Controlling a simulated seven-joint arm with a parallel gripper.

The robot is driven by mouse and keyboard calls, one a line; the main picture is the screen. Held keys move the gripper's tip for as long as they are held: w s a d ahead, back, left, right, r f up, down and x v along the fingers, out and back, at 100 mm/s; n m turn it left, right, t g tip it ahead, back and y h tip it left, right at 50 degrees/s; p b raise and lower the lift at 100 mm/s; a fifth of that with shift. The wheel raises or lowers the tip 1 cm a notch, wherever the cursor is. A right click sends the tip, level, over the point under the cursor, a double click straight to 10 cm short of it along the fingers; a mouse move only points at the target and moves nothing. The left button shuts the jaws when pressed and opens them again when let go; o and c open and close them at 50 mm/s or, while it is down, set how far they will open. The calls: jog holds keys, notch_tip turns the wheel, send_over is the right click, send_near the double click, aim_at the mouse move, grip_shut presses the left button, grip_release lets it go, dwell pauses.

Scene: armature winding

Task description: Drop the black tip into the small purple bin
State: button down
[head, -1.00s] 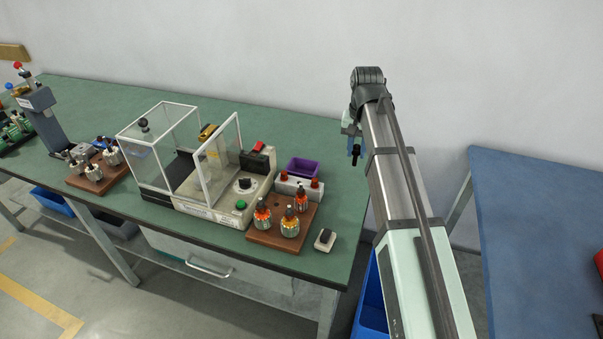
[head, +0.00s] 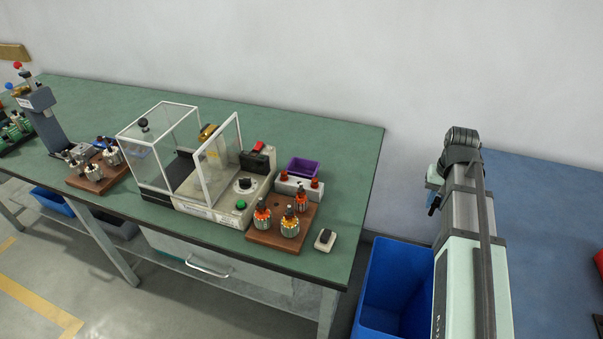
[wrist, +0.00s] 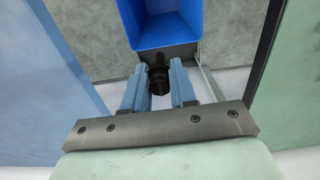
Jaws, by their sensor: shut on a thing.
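My gripper (wrist: 160,84) is shut on the black tip (wrist: 158,76), a dark stepped piece between the two blue fingers in the wrist view. In the head view my gripper (head: 432,204) hangs over the gap between the green bench and the blue table, above the large blue bin; the tip is too small to make out clearly there. The small purple bin (head: 303,167) stands on the green bench, behind the white block with red knobs, well left of my gripper. Its inside is mostly hidden.
A large blue bin (head: 388,285) stands on the floor between the green bench (head: 340,150) and the blue table (head: 540,230). A wooden board (head: 262,238) with several wound armatures, a small switch box (head: 325,240) and a machine with a clear guard (head: 165,150) occupy the bench.

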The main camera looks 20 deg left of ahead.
jog(key=w+a+r, duration=0.1)
jog(key=w+a, duration=0.1)
jog(key=a, duration=1.1)
jog(key=w+a+r, duration=0.2)
jog(key=w+a, duration=0.1)
jog(key=a, duration=1.1)
jog(key=w+a+r, duration=0.1)
jog(key=w+a, duration=0.1)
jog(key=a, duration=1.1)
jog(key=shift+w+d+f, duration=0.1)
jog(key=shift+w+f, duration=0.05)
jog(key=shift+f, duration=2.7)
jog(key=c, duration=0.8)
grip_release()
notch_tip(320, 180, up, 14)
jog(key=shift+f, duration=0.1)
